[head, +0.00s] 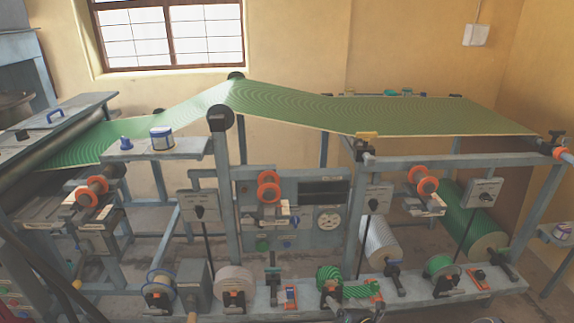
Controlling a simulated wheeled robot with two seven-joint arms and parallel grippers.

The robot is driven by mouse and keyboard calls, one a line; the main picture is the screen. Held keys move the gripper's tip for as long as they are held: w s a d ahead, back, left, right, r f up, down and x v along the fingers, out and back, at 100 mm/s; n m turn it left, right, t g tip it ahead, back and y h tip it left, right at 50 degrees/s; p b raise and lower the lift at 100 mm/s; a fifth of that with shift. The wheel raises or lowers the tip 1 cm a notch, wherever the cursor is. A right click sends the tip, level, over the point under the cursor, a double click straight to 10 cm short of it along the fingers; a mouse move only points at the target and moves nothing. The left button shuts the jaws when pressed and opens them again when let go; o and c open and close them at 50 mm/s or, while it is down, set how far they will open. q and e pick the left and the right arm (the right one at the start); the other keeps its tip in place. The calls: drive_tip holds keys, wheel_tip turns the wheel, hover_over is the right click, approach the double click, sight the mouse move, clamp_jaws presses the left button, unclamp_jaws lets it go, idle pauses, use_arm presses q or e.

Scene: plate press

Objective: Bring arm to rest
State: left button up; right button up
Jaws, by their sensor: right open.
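My right gripper (488,320) shows only as a small dark piece at the bottom edge, right of centre; its fingers are mostly cut off. It is open, and I see nothing held in it. My left gripper is not in view. The plate press stands before me, with a wide green patterned web (300,105) running over its top rollers. Its lower front beam (410,298) carries several small spools and fittings and lies just beyond my right gripper.
A white tin with a blue band (162,139) stands on a small shelf at the left. A green roll (470,225) and a pale roll (380,243) lie low behind the frame. A small side shelf (558,236) juts in at the right edge. Floor shows at the lower right.

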drive_tip(key=s+a+r+n+g+y+p, duration=0.1)
drive_tip(key=a+r+n+y, duration=0.15)
drive_tip(key=r+n, duration=0.55)
drive_tip(key=a+r+n+g+y, duration=0.1)
drive_tip(key=r+n+g+y, duration=0.15)
drive_tip(key=r, duration=1.05)
drive_tip(key=s+a+r+n+g+y+p, duration=0.1)
drive_tip(key=s+a+r+n+g, duration=0.1)
drive_tip(key=s+r+n, duration=0.4)
drive_tip(key=s+a+r+n+g+y, duration=0.1)
drive_tip(key=s+r+n+g, duration=0.15)
drive_tip(key=r+n, duration=0.35)
drive_tip(key=s+d+r+n+g+h+p, duration=0.1)
drive_tip(key=s+r+n+h, duration=0.35)
drive_tip(key=s, duration=0.75)
drive_tip(key=s+d+r+n+g+h+p, duration=0.1)
drive_tip(key=s+r+n+h, duration=0.1)
drive_tip(key=s+r+n, duration=0.7)
drive_tip(key=s+d+f+t+h, duration=0.1)
drive_tip(key=s+d+f+h, duration=0.1)
drive_tip(key=s, duration=0.7)
drive_tip(key=shift+s+d+f+p, duration=0.2)
drive_tip(key=shift+d+f+p, duration=0.2)
drive_tip(key=shift+d+f, duration=0.45)
